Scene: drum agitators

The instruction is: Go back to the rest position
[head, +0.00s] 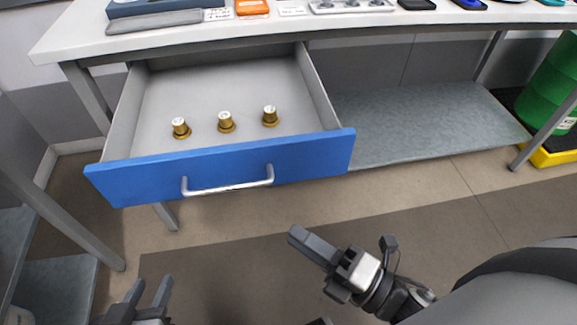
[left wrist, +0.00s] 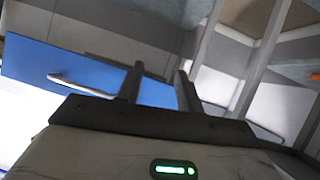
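My left gripper (head: 147,291) is at the bottom left of the head view, below the open drawer and apart from it. Its two fingers stand apart with nothing between them, as the left wrist view (left wrist: 158,88) also shows. My right gripper (head: 312,244) is at the lower middle, in front of the desk and right of the drawer handle. Its fingers point up and left and look overlapped, so I cannot tell their gap. I see nothing held in it. The blue-fronted drawer (head: 135,182) is pulled out, with three brass-coloured capped parts (head: 226,122) standing inside.
The desk top (head: 75,38) carries trays, labels and small items along the back. A grey lower shelf (head: 430,118) is under the desk. A green drum (head: 548,85) stands on a yellow base (head: 560,153) at the right. The floor in front is clear.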

